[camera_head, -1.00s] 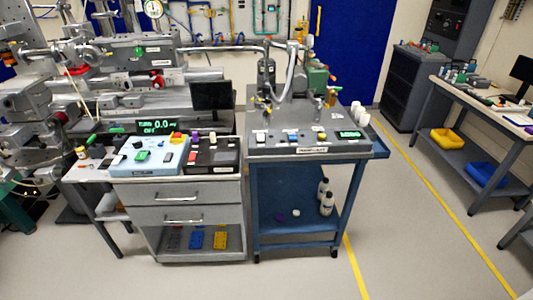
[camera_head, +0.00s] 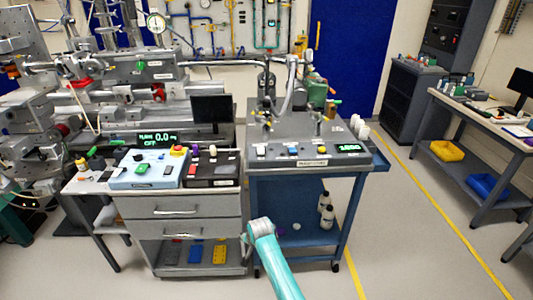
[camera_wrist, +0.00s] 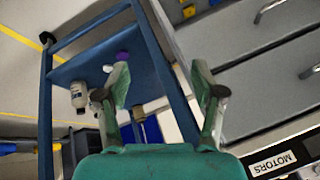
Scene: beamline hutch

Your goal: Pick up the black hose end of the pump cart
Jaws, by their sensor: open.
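The pump cart (camera_head: 345,177) is blue with a dark grey top and stands in the middle of the head view. A grey hose (camera_head: 289,88) arches above its top among pump parts. I cannot clearly make out a black hose end; it may be hidden or too small. My teal arm rises from the bottom of the head view in front of the cart, below its top. My gripper (camera_wrist: 160,70) is open and empty in the wrist view, facing the cart's blue lower frame (camera_wrist: 47,115) and shelf.
A grey drawer cabinet (camera_head: 190,228) stands left of the cart, close to my arm. A control box (camera_head: 310,152) lines the cart top's front edge. Floor is open to the right.

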